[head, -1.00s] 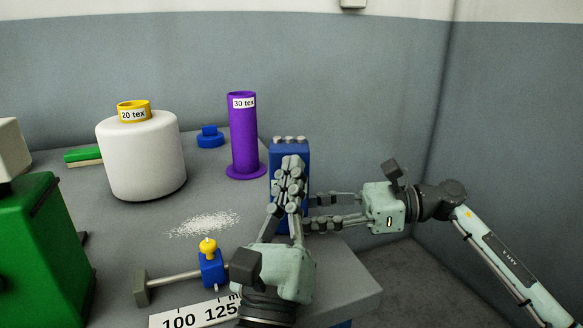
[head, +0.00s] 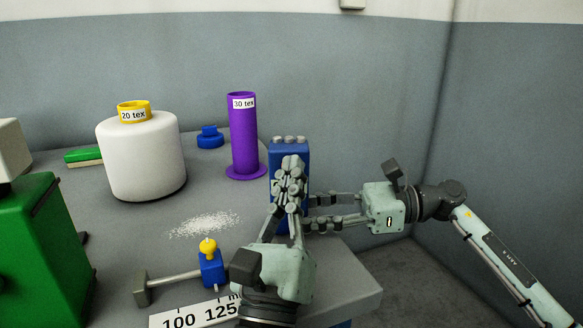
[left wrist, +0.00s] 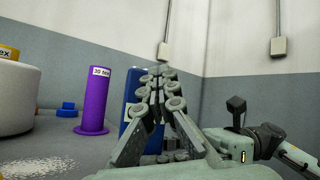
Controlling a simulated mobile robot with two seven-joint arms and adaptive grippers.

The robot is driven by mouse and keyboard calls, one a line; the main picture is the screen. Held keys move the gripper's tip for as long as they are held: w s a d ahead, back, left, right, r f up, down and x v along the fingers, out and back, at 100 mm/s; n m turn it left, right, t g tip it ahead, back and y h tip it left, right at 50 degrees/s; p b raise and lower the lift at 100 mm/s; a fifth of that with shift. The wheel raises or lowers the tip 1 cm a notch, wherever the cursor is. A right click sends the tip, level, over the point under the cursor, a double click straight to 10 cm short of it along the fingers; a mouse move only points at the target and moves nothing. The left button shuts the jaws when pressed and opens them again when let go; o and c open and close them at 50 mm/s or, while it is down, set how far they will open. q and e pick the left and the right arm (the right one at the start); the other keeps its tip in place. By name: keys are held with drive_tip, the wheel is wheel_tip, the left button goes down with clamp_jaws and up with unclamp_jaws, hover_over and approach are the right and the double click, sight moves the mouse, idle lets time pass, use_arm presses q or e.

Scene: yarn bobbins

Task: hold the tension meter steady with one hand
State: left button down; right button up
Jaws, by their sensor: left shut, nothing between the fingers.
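The tension meter appears to be the upright blue box (head: 303,158) with several grey pegs on top, near the table's right edge. It also shows partly in the left wrist view (left wrist: 131,92), behind my left gripper's fingers. My left gripper (head: 290,164) is shut and empty, its fingers pointing up in front of the box and covering much of it. My right gripper (head: 308,212) reaches in from the right at the box's lower part, its two fingers apart along their visible length. Its fingertips are partly hidden, so I cannot tell whether they press on the box.
A purple "30 tex" tube (head: 243,138) and a white "20 tex" bobbin (head: 142,160) stand left of the box. A blue part with a yellow knob (head: 208,247), a ruler (head: 190,316) and white granules (head: 204,224) lie nearer. A green block (head: 42,250) stands at left.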

drive_tip(key=shift+w+d+f, duration=0.1)
drive_tip(key=shift+w+f, duration=0.1)
drive_tip(key=shift+w, duration=0.05)
drive_tip(key=shift+s, duration=0.2)
drive_tip(key=shift+w+f, duration=0.1)
drive_tip(key=shift+w, duration=0.05)
drive_tip(key=shift+a, duration=0.2)
use_arm(q)
drive_tip(key=s, duration=0.1)
drive_tip(key=s+f, duration=0.1)
drive_tip(key=s, duration=0.1)
drive_tip(key=s+f, duration=0.1)
drive_tip(key=s, duration=0.1)
drive_tip(key=shift+s+d, duration=0.1)
drive_tip(key=shift+d, duration=0.05)
drive_tip(key=shift+r, duration=0.15)
use_arm(e)
drive_tip(key=o, duration=0.9)
drive_tip(key=shift+o, duration=0.2)
